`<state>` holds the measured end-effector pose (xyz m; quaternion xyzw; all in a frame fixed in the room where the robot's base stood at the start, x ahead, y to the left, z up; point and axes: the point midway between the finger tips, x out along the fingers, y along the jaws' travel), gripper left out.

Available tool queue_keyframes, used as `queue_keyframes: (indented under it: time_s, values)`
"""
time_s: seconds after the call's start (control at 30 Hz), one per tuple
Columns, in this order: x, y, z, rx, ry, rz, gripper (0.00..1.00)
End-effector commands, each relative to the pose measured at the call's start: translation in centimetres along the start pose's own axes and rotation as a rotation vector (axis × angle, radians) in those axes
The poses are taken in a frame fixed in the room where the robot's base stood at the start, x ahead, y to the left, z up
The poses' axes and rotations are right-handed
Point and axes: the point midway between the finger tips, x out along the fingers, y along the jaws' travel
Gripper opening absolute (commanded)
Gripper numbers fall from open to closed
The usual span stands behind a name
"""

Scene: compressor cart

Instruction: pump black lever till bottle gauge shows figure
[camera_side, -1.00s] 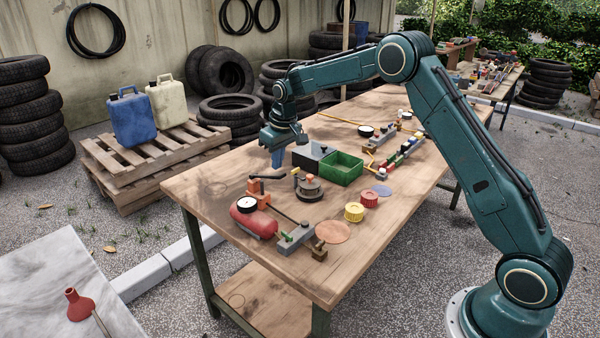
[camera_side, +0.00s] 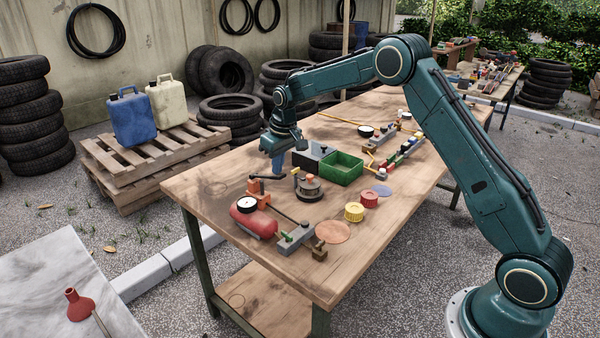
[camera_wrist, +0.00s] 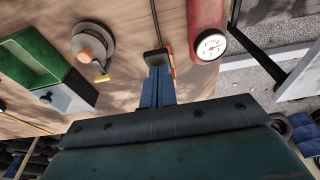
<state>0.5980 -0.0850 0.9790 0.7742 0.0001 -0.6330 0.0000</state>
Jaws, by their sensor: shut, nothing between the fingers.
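The red bottle (camera_side: 253,220) lies on the wooden table near its front left, with a round white gauge (camera_side: 247,204) on it. In the wrist view the gauge (camera_wrist: 211,45) shows a dial, but its figures are too small to read. An orange pump (camera_side: 258,192) stands behind the bottle. Its black lever (camera_side: 265,177) sticks out roughly level to the right. My gripper (camera_side: 277,170) has its blue fingers shut and empty, pointing down at the lever's free end. In the wrist view the fingertips (camera_wrist: 157,70) overlap the lever end (camera_wrist: 155,56); I cannot tell whether they touch.
A round grey part with an orange top (camera_side: 309,188) stands close right of the lever. A dark box (camera_side: 312,156) and a green bin (camera_side: 343,168) are just behind. A grey block (camera_side: 295,238) and yellow and red caps lie nearer the front. The left table corner is clear.

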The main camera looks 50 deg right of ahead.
Motion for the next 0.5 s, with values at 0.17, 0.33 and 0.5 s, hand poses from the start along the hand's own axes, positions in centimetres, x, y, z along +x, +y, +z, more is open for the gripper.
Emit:
queue_keyframes:
  time_s: [0.17, 0.33, 0.5]
  values:
    - [1.0, 0.0, 0.2, 0.000, -0.001, 0.000, 0.00]
    - [1.8, 0.0, 0.4, 0.000, -0.002, 0.000, 0.00]
    - [2.6, 0.0, 0.5, 0.000, -0.001, 0.000, 0.00]
